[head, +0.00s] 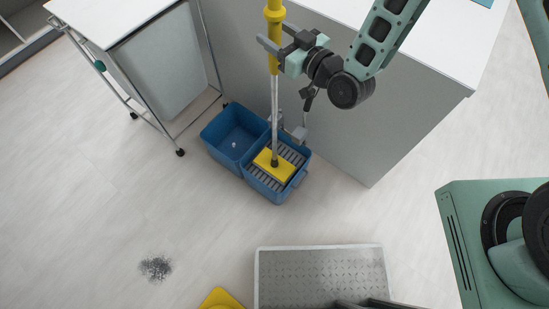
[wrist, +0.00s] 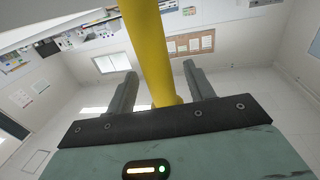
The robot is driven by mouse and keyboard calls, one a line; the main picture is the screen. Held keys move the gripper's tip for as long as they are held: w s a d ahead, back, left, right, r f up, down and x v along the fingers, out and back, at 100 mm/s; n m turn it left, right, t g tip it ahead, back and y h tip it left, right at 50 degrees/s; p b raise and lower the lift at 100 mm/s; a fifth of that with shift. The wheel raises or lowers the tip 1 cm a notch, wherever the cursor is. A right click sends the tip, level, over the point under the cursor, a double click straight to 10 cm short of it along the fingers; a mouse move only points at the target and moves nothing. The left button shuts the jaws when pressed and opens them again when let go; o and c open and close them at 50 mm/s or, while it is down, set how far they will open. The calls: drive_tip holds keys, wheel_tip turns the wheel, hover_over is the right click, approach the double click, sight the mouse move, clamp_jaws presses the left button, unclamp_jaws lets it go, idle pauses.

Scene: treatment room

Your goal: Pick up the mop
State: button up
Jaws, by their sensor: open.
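The mop (head: 274,110) stands nearly upright, with a yellow upper handle, a pale lower shaft and a yellow head (head: 273,165) resting on the grey grate of the blue bucket (head: 278,192). My gripper (head: 270,46) is at the yellow upper handle. In the wrist view the yellow handle (wrist: 150,50) passes between the two open fingers of my gripper (wrist: 160,85), with a gap visible on the right side.
A second blue bucket compartment (head: 234,134) adjoins on the left. A white-topped trolley (head: 108,22) stands at upper left, and a grey cabinet (head: 345,130) stands close behind the mop. A grey metal step (head: 320,275) and a dark dirt patch (head: 156,267) are on the floor.

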drive_tip(key=shift+w+a, duration=0.4)
drive_tip(key=shift+w, duration=0.1)
drive_tip(key=c, duration=1.1)
drive_tip(key=shift+c, duration=0.2)
drive_tip(key=shift+r, duration=0.15)
